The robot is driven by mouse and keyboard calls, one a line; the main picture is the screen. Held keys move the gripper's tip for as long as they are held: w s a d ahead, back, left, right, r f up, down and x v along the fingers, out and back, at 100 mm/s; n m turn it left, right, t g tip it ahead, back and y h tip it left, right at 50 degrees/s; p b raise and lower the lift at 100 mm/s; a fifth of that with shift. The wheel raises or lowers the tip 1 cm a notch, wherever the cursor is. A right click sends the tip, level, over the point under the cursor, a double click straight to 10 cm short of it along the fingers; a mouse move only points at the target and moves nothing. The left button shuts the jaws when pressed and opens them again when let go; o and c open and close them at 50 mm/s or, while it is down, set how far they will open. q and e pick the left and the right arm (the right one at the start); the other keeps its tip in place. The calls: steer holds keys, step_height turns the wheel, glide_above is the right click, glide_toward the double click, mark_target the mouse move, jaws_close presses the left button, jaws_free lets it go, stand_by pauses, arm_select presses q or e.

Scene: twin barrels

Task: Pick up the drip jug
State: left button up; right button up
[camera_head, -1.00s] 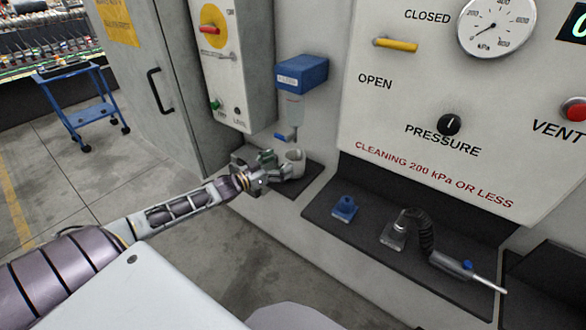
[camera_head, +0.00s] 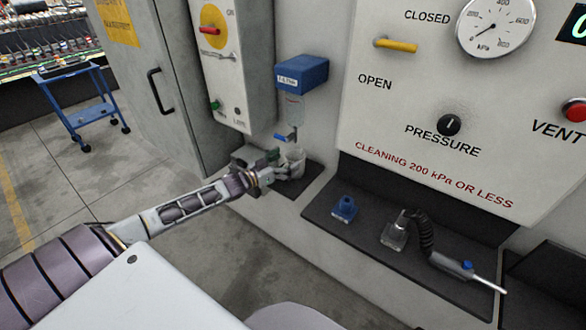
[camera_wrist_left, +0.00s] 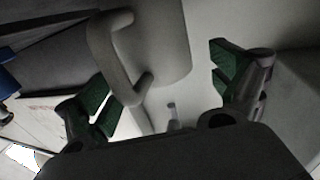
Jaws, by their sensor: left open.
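The drip jug (camera_head: 294,160) is a pale grey cup on a small dark ledge below the blue-topped dispenser. In the left wrist view the jug (camera_wrist_left: 168,38) fills the top middle, with its curved handle facing my gripper. My left gripper (camera_head: 279,163) is at the jug's left side, partly hiding it. In the left wrist view the gripper (camera_wrist_left: 163,75) is open, with a green-padded finger on each side of the handle. My right gripper is not in view.
The blue dispenser (camera_head: 301,73) hangs above the jug with its blue tap (camera_head: 286,137) close over it. To the right, a dark tray (camera_head: 368,241) holds a blue block (camera_head: 344,208) and a hose with a nozzle (camera_head: 455,267). A panel wall stands behind.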

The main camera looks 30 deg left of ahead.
arm_select(q)
steer(key=shift+x, duration=1.2)
steer(key=c, duration=1.2)
